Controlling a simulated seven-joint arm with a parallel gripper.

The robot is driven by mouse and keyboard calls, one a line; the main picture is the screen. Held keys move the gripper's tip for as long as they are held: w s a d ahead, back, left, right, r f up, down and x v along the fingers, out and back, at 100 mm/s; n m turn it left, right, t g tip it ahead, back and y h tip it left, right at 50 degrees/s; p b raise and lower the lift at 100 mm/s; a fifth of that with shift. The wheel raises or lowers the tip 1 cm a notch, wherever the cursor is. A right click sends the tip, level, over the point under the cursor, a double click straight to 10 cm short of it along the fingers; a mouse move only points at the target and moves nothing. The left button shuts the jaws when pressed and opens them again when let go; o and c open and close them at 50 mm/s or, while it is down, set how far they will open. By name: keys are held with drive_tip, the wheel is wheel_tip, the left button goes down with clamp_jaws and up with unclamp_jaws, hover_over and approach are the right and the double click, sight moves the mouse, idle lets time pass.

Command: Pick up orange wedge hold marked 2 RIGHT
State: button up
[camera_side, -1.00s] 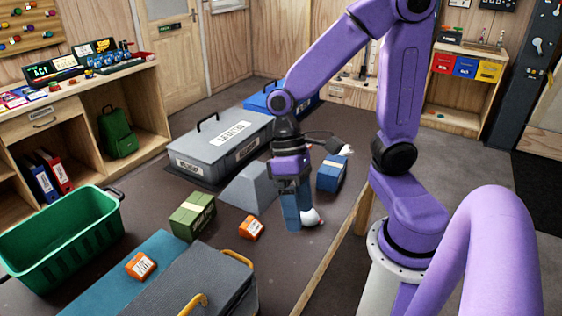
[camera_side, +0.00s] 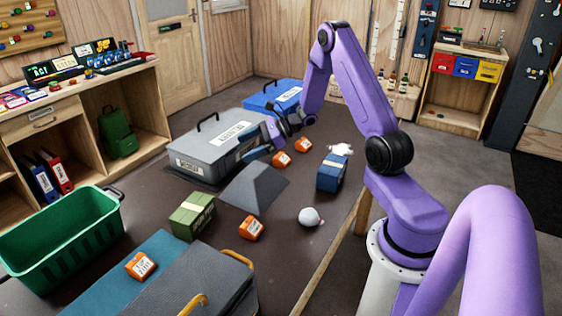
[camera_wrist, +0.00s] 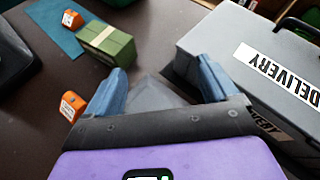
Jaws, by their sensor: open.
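Several small orange holds with white labels lie about; their markings are too small to read, so I cannot tell which is 2 RIGHT. In the side view, one orange hold (camera_side: 251,229) lies by the green box, one (camera_side: 141,266) on the teal mat, and two (camera_side: 281,160) (camera_side: 303,145) right of the grey delivery case. The wrist view shows one orange hold (camera_wrist: 72,106) beside the left finger and another (camera_wrist: 72,20) at the top left. My gripper (camera_side: 260,141) is open and empty, raised beside the delivery case; its blue fingers also show in the wrist view (camera_wrist: 165,76).
A grey sloped block (camera_side: 253,188) stands below my gripper. Around it are the grey delivery case (camera_side: 205,160), blue box (camera_side: 333,173), green box (camera_side: 192,215), a white round object (camera_side: 309,217) and a green crate (camera_side: 60,240). Front-right table space is bare.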

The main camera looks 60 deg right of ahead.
drive_tip(key=d+f+m+t+h, duration=0.3)
drive_tip(key=d+m+h, duration=0.15)
drive_tip(key=d, duration=0.55)
drive_tip(key=m+h, duration=0.3)
drive_tip(key=m, duration=0.2)
hover_over(281, 156)
drive_tip(key=s, duration=0.2)
wheel_tip(281, 156, down, 3)
drive_tip(key=shift+a+r+n+y, duration=0.15)
drive_tip(key=shift+n+y, duration=0.1)
drive_tip(key=shift+s+d+f+t, duration=0.15)
drive_tip(key=shift+d+f+t, duration=0.1)
drive_tip(key=shift+d+t, duration=0.05)
wheel_tip(281, 156, down, 7)
drive_tip(key=shift+r, duration=0.2)
drive_tip(key=shift+x, duration=2.55)
drive_tip(key=c, duration=1.1)
